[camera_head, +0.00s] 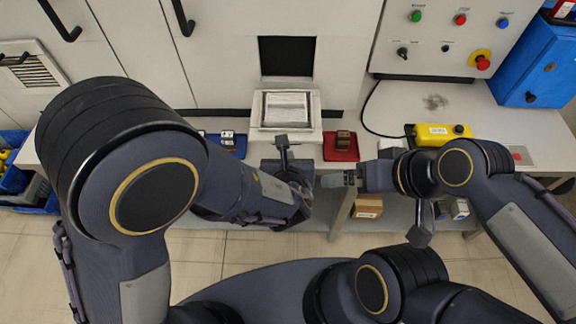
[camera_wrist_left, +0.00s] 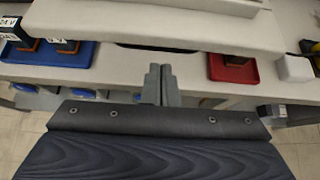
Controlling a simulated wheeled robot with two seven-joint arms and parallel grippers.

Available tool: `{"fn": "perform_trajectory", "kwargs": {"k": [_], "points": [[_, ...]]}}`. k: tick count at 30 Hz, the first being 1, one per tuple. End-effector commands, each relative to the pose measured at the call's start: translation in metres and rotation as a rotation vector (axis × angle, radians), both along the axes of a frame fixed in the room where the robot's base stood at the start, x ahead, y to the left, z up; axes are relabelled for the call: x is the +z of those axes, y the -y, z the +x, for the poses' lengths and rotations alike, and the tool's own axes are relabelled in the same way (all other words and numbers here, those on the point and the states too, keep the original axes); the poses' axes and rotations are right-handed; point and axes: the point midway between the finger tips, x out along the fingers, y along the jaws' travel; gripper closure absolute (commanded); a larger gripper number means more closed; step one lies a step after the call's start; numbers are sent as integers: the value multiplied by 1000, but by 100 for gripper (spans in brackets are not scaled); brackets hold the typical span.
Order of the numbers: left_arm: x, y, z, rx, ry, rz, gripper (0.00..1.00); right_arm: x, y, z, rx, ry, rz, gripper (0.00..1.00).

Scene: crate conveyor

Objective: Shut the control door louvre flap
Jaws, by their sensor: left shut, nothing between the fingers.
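The louvre flap (camera_head: 32,68) is a small slatted panel in a pale frame, low on a white cabinet door at the far left of the head view. Its angle is hard to judge at this size. My left gripper (camera_head: 288,166) is at the front edge of the worktop, well to the right of the louvre. In the left wrist view its grey fingers (camera_wrist_left: 160,85) are together and empty. My right gripper (camera_head: 332,180) points left, close to the left hand; its finger gap is too small to judge. The louvre is outside the left wrist view.
A blue tray (camera_head: 239,146) and a red tray (camera_head: 349,155) flank a pale machine (camera_head: 256,110) on the worktop. A yellow pendant (camera_head: 420,131) lies to the right, below a button panel (camera_head: 440,55). Blue bins (camera_head: 22,190) stand at the left, near the louvre.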

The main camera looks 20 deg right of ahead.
Motion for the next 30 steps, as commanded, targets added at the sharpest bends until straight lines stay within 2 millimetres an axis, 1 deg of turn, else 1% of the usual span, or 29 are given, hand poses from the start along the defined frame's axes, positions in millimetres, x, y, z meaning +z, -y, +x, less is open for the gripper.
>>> {"fn": "perform_trajectory", "kwargs": {"k": [1,4,17,20,26,30], "points": [[9,1,1,0,1,-2,100,6,0,0,0,0,0,0],[13,1,2,1,0,-1,100,8,0,0,0,0,0,0],[15,0,3,1,-2,1,100,8,0,0,0,-1,0,0],[17,0,3,1,-7,2,100,11,0,0,0,-1,0,0],[24,0,2,2,-36,10,100,24,0,0,0,0,0,0],[24,0,1,1,-49,14,100,27,0,0,0,0,0,0]]}}
